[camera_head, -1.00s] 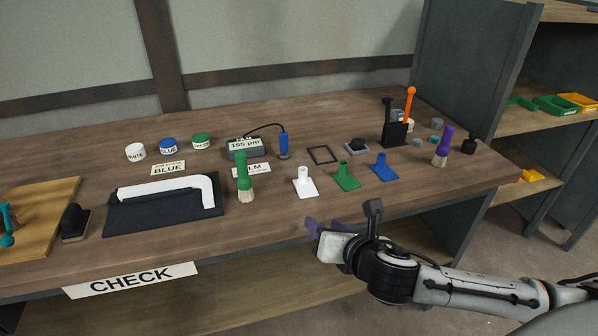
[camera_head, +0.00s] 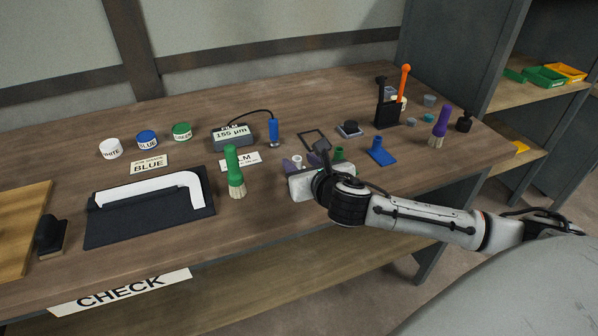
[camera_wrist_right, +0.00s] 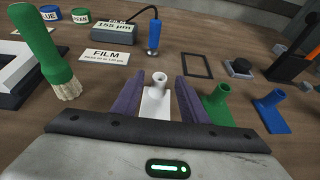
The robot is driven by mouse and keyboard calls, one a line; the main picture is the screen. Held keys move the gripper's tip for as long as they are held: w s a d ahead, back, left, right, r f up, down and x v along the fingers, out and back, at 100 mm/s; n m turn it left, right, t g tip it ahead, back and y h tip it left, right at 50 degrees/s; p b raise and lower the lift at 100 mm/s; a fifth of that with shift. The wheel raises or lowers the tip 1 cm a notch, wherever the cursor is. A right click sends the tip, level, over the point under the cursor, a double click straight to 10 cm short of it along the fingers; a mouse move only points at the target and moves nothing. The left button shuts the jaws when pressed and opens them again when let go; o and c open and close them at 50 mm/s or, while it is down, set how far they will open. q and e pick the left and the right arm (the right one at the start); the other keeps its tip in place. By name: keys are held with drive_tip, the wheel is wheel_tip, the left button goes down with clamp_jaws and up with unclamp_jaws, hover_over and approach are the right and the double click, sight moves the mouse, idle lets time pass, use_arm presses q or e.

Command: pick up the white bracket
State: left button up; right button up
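The white bracket (camera_wrist_right: 156,102), a flat plate with a short upright tube, lies on the workbench between the two purple fingers of my right gripper (camera_wrist_right: 158,86) in the right wrist view. The fingers are open, one on each side, with a narrow gap visible on the right; whether the left finger touches it I cannot tell. In the head view only the tube of the white bracket (camera_head: 297,160) shows; my right gripper (camera_head: 306,157) hides its plate. My left gripper is not in view.
A green bracket (camera_wrist_right: 220,102) stands close right of the right finger, with a blue bracket (camera_head: 379,152) beyond it. A green-handled brush (camera_head: 234,170) stands to the left. A film gauge (camera_head: 234,136) and black frame (camera_head: 311,139) lie behind.

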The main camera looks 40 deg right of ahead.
drive_tip(key=shift+x, duration=1.45)
clamp_jaws()
